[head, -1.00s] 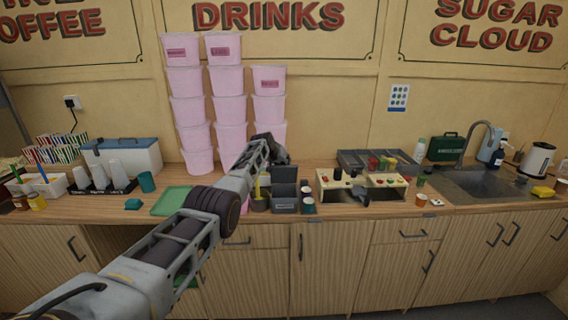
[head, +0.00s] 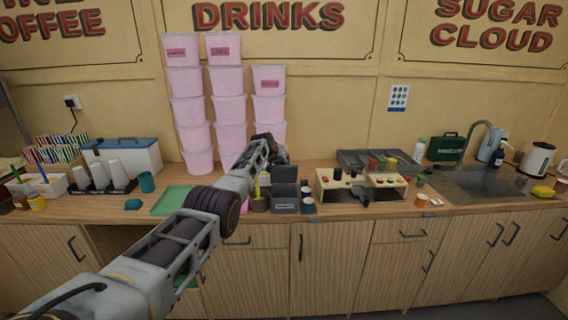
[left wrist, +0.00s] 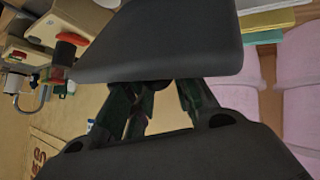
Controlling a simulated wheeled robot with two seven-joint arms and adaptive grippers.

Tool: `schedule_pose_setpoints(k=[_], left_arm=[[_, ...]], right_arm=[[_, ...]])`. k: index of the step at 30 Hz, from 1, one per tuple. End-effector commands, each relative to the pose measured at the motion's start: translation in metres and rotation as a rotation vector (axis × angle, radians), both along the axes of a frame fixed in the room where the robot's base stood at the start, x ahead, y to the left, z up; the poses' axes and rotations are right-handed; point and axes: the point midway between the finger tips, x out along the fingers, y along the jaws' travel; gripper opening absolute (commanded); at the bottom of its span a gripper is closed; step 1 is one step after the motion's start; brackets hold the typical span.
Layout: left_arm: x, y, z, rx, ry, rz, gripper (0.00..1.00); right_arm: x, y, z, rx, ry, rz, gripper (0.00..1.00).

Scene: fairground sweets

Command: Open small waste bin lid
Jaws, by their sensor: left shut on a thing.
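The small waste bin (head: 285,205) is a dark grey box with a pale label, standing on the wooden counter in the head view. Its grey lid (head: 285,174) stands raised at the back of the bin. My left gripper (head: 274,151) is just behind and above the lid, with its fingertips partly hidden. In the left wrist view a big dark slab, which looks like the lid (left wrist: 155,40), lies across the fingers (left wrist: 155,105), and the gripper is shut on it. My right gripper is not in view.
Pink tubs (head: 230,110) are stacked close behind and left of the gripper. A small pot (head: 259,203) stands left of the bin, and dark cups (head: 308,204) stand right of it. A green tray (head: 174,200) lies left.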

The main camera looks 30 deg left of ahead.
Motion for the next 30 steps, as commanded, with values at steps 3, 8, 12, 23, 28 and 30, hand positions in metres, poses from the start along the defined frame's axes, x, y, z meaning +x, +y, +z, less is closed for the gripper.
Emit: schedule_pose_setpoints(k=[3, 8, 12, 23, 28, 30], left_arm=[[-0.0035, 0.0019, -0.0112, 0.002, 0.017, 0.002, 0.0], [-0.0036, 0.002, -0.0112, 0.002, 0.017, 0.002, 0.0], [-0.0036, 0.002, -0.0112, 0.002, 0.017, 0.002, 0.0], [-0.0019, 0.0014, -0.0061, 0.001, 0.009, 0.001, 0.46], [-0.0011, 0.0008, -0.0037, 0.001, 0.006, 0.001, 0.46], [-0.0011, 0.0007, -0.0031, 0.001, 0.005, 0.001, 0.46]], right_arm=[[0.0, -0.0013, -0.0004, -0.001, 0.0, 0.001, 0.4], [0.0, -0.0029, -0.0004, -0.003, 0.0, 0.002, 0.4], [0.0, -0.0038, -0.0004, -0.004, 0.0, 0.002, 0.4], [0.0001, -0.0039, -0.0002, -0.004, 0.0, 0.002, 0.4], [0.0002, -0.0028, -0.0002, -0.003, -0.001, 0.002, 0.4], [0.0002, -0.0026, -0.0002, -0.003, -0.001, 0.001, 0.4]])
